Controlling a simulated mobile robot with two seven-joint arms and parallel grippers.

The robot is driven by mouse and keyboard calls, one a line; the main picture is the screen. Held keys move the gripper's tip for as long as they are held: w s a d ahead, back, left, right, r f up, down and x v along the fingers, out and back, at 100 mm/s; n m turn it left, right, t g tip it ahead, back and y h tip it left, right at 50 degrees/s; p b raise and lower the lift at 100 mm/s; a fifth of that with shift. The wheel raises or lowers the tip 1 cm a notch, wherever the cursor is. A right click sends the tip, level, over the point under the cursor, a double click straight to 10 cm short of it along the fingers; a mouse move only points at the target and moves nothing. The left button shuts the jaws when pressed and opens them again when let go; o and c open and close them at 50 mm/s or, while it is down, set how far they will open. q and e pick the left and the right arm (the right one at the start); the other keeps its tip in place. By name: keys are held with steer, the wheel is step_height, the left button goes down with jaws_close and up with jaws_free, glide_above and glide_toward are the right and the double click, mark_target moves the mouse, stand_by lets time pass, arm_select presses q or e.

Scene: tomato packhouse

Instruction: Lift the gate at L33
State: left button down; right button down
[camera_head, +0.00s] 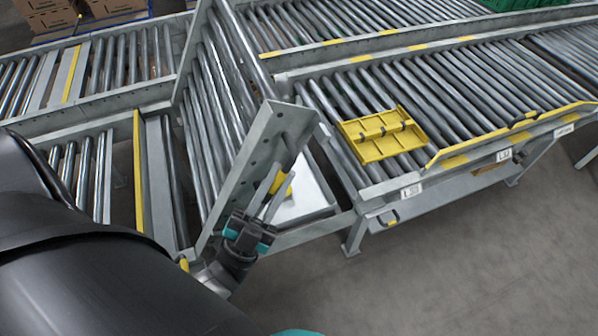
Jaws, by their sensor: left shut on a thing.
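The gate (262,140) is a hinged section of grey rollers in a metal side frame. It stands tilted up steeply between the left and right conveyor lines, with its near end raised above the neighbouring beds. My left gripper (273,192) comes from below and is shut on the yellow handle (281,181) at the gate's near end. The fingers partly hide the handle. A small white label (411,191) is on the frame to the right; its text is too small to read surely. My right gripper is not in view.
A yellow hinged plate (382,138) lies on the right roller bed (450,90). A yellow guide rail (500,132) edges that bed. The left conveyor (80,165) has a yellow strip. Cardboard boxes (50,14) stand at the back. Grey floor (450,260) is clear at lower right.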

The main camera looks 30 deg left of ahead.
arm_select(q)
steer(key=shift+s+a+r+n+t+y, duration=0.4)
steer(key=shift+s+a+r+n+t, duration=0.15)
steer(key=shift+s+r, duration=0.15)
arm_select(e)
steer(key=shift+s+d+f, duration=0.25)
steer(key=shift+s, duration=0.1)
arm_select(q)
steer(key=shift+f, duration=0.1)
